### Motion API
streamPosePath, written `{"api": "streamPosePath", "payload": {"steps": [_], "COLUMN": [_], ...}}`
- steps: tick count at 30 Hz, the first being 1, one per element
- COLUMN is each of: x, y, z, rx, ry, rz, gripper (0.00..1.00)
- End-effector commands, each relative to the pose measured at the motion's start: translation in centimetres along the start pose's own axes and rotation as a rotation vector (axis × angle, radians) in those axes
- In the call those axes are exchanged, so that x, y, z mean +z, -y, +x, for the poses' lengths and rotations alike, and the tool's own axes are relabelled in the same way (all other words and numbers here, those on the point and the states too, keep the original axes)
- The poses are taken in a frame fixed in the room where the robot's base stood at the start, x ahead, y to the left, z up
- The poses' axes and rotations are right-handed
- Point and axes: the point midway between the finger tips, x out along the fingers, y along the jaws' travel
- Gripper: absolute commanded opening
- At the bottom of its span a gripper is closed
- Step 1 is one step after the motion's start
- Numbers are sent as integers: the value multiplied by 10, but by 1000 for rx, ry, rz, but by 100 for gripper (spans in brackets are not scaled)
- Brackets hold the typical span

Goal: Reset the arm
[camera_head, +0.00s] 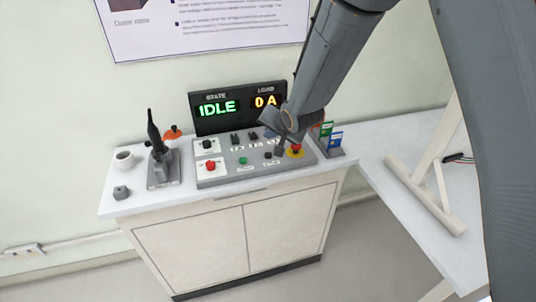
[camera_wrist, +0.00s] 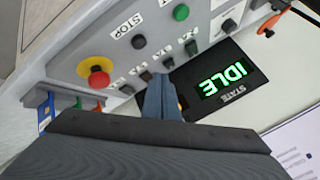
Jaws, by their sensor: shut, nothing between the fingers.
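My gripper (camera_head: 281,137) is over the right part of the grey control panel (camera_head: 222,179), beside the red emergency button on its yellow base (camera_head: 295,151). In the wrist view the dark fingers (camera_wrist: 162,90) are together with nothing between them. The red button on yellow (camera_wrist: 97,75) is left of the fingers there, apart from them. Whether the fingertips touch the panel is unclear. The display (camera_head: 237,107) reads IDLE and 0 A. My arm hides part of the display's right edge and panel.
A black-handled device (camera_head: 160,165), a white mug (camera_head: 124,158) and a grey nut-like piece (camera_head: 120,192) stand on the cabinet's left. Coloured cards (camera_head: 335,140) stand in a holder at the right. A white table (camera_head: 400,135) with a wooden stand (camera_head: 425,192) is farther right.

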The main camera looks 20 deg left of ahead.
Motion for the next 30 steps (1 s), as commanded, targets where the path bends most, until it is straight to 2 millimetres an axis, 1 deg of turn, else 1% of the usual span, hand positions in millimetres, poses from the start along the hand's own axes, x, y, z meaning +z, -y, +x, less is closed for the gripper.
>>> {"api": "streamPosePath", "payload": {"steps": [9,11,13,14,17,18,20,21,22,23,24,26,27,30], "x": [-1,-3,-9,-13,-23,-25,-25,-22,-19,-15,-8,5,16,44], "y": [-1,-8,-24,-35,-82,-104,-137,-159,-174,-189,-208,-234,-250,-279], "z": [-1,-4,-14,-20,-51,-68,-94,-112,-126,-140,-159,-188,-206,-246], "rx": [3,15,47,69,161,204,268,308,337,363,395,438,460,498], "ry": [0,0,1,2,20,35,64,89,108,131,163,215,251,339], "rz": [-1,-3,-13,-19,-49,-62,-82,-94,-103,-111,-118,-127,-133,-144], "gripper": [0,0,0,0,0,0,0,0,0,0,0,0,0,0]}}
